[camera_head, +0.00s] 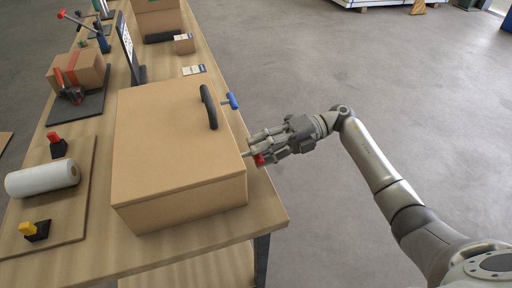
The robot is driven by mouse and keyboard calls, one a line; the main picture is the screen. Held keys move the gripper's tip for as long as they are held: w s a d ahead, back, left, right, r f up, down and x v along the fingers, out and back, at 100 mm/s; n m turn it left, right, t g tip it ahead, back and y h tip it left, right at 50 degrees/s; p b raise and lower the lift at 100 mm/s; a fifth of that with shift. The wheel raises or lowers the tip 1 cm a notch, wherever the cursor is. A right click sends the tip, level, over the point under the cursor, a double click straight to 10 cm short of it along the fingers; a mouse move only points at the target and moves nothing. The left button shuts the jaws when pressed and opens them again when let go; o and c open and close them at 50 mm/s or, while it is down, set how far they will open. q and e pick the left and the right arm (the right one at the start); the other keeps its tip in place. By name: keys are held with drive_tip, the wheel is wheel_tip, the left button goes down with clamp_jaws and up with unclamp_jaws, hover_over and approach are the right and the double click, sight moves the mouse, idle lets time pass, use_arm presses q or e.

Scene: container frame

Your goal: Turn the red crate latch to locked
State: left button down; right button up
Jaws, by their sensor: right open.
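A tan crate (176,150) sits on the wooden table, with a black handle (209,107) on its right side. The red latch (259,160) is on the crate's right side near the front corner. My right gripper (258,148) is at the red latch, and its fingers partly hide it. The fingers are open; I cannot tell whether they touch the latch. A blue latch (231,100) sticks out from the same side farther back. My left gripper is not in view.
On the left of the table (262,215) lie a white roll (42,178), a red-topped block (56,145) and a yellow-topped block (35,230). A tablet-like screen (128,48), a small box (78,72) and other boxes stand behind.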

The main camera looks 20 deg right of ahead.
drive_tip(key=shift+a+f, duration=0.15)
drive_tip(key=shift+a, duration=0.6)
clamp_jaws()
